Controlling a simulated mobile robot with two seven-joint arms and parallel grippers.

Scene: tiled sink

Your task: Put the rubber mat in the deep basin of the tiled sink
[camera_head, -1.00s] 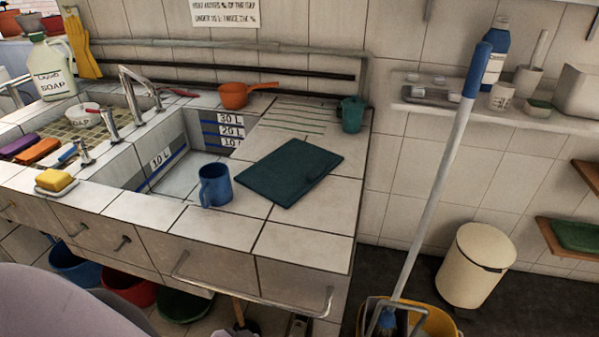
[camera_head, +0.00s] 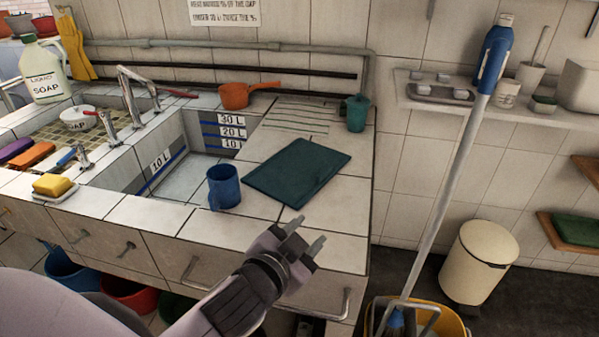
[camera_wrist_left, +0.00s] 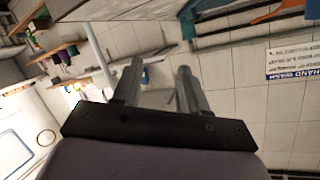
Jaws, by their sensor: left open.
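The rubber mat (camera_head: 297,172) is a dark green rectangle lying flat on the tiled counter, right of the deep basin. The deep basin (camera_head: 187,172) is white-tiled, with blue level lines marked in litres on its walls. My left gripper (camera_head: 305,232) is in front of the mat, near the counter's front edge, open and empty, apart from the mat. Its two fingers also show in the left wrist view (camera_wrist_left: 158,90), with nothing between them and the mat out of sight there. My right gripper is not in view.
A blue mug (camera_head: 224,187) stands between basin and mat. An orange pot (camera_head: 245,94) and a green cup (camera_head: 356,113) stand behind. A mop (camera_head: 440,190) leans at the right in a yellow bucket.

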